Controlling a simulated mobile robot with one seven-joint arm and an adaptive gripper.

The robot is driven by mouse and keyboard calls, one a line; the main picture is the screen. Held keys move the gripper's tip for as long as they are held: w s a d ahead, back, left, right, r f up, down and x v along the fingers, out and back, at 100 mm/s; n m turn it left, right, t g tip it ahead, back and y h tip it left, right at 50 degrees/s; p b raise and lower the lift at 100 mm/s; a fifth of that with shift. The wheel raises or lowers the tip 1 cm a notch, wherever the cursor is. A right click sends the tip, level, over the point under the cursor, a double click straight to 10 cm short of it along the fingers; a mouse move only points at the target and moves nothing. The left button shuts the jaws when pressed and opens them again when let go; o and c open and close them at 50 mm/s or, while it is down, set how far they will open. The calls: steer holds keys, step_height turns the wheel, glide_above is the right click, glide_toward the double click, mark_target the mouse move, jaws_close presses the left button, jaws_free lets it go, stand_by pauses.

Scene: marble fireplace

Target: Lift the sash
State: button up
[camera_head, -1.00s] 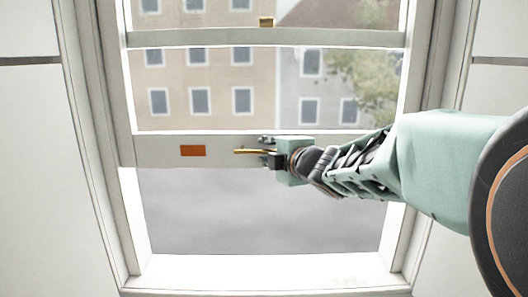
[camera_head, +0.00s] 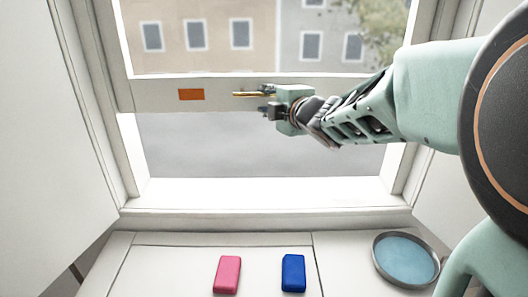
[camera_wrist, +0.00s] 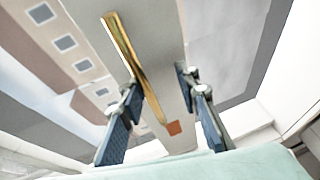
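The white sash (camera_head: 222,92) stands raised, with an open gap between its bottom rail and the sill. An orange-red patch (camera_head: 191,94) is on the rail, left of a brass handle (camera_head: 248,94). My gripper (camera_head: 266,101) is at the handle's right end, reaching in from the right. In the wrist view the handle (camera_wrist: 131,60) runs lengthwise near the left finger, and the sash rail (camera_wrist: 165,25) lies behind it. The fingers of my gripper (camera_wrist: 159,80) are spread, with a wide gap between them. The patch (camera_wrist: 174,128) also shows there. Finger contact with the handle is not clear.
Below the window, a pink block (camera_head: 227,274), a blue block (camera_head: 293,272) and a round dish with a blue inside (camera_head: 405,258) rest on a white surface (camera_head: 180,262). The sill (camera_head: 260,192) is bare. Window jambs stand on both sides.

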step_height(320, 180, down, 21)
steer(key=b, duration=1.2)
steer(key=shift+r, duration=0.1)
